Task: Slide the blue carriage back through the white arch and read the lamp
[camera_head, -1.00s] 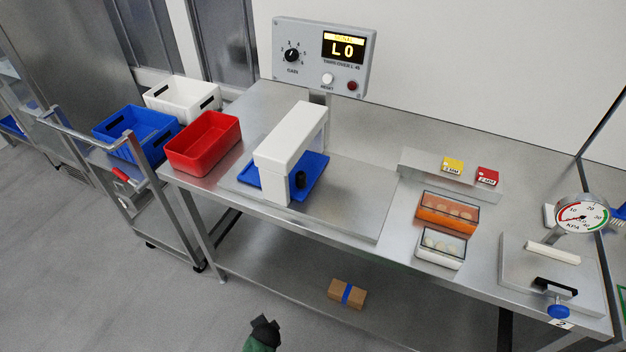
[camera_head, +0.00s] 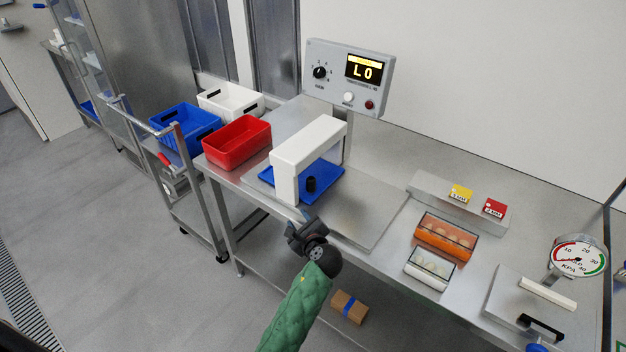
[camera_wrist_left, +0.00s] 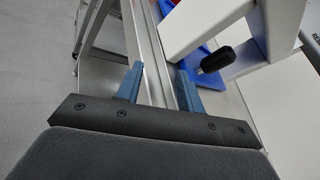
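The blue carriage (camera_head: 327,186) is a flat blue tray with an upright black knob (camera_head: 311,184). It lies under the white arch (camera_head: 289,161), partly hidden by it. In the left wrist view the black knob (camera_wrist_left: 217,58) shows beside the arch (camera_wrist_left: 190,22). My left gripper (camera_head: 306,220) is in front of the bench edge, near the arch's foot, apart from the knob. Its blue fingers (camera_wrist_left: 158,82) are spread with nothing between them. The grey panel (camera_head: 332,82) above shows "L0" on a lit yellow display (camera_head: 364,67). My right gripper is not in view.
A red bin (camera_head: 237,145) stands left of the arch on the bench. A blue crate (camera_head: 186,130) and a white crate (camera_head: 230,101) stand farther left. Orange (camera_head: 445,238) and white (camera_head: 429,268) boxes and a pressure gauge (camera_head: 577,257) are at right.

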